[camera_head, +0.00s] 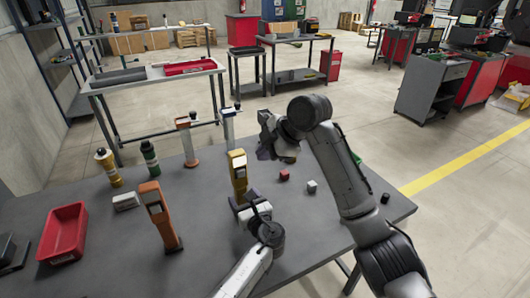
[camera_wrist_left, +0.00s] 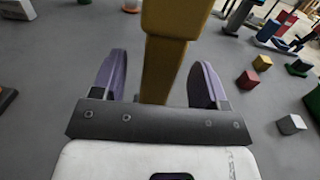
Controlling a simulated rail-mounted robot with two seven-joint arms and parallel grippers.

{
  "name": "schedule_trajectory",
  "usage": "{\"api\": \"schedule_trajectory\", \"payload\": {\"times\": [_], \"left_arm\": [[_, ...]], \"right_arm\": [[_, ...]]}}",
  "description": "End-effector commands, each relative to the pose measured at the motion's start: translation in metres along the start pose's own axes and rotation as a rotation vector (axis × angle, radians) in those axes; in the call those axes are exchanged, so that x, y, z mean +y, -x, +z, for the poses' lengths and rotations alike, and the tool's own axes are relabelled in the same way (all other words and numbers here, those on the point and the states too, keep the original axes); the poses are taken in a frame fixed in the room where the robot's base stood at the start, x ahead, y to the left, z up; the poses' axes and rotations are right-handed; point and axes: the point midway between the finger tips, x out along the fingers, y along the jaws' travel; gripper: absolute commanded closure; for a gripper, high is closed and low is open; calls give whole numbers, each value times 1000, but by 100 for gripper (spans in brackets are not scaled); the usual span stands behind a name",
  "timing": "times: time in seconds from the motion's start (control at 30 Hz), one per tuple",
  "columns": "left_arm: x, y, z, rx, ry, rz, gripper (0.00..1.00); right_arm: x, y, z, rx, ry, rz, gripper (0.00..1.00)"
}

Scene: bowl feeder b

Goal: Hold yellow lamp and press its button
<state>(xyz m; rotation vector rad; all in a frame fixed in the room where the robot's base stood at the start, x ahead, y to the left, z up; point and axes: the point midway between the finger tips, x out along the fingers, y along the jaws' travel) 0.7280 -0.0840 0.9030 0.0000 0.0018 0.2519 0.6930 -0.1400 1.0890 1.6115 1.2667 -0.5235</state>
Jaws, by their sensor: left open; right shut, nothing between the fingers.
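The yellow lamp (camera_head: 238,170) stands upright on the grey table, near its middle. It also fills the top centre of the left wrist view (camera_wrist_left: 165,65). My left gripper (camera_head: 246,203) is low at the lamp's near side. In the left wrist view its two purple fingers (camera_wrist_left: 158,75) are open, one on each side of the lamp's body, with gaps visible. My right gripper (camera_head: 266,146) is shut and empty, above the table, to the right of the lamp's top and apart from it. The lamp's button cannot be made out.
An orange lamp (camera_head: 160,215) stands to the left, another orange-topped one (camera_head: 187,145) behind. A red bin (camera_head: 64,232), yellow bottle (camera_head: 108,167) and green bottle (camera_head: 149,157) are at the left. A red cube (camera_head: 284,175) and grey cube (camera_head: 312,187) lie to the right.

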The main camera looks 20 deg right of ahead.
Motion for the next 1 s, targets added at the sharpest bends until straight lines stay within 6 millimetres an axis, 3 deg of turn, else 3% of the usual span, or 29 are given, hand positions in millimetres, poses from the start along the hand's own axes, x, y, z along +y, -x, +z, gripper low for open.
{"api": "schedule_trajectory", "payload": {"times": [0.33,0.8,1.0], "left_arm": [[-1,16,0,-1,2,-3,33],[0,90,0,1,3,-1,33],[-1,112,0,0,1,-2,33]], "right_arm": [[0,0,0,0,0,0,100],[0,0,0,0,0,0,100],[0,0,0,0,0,0,100]]}}
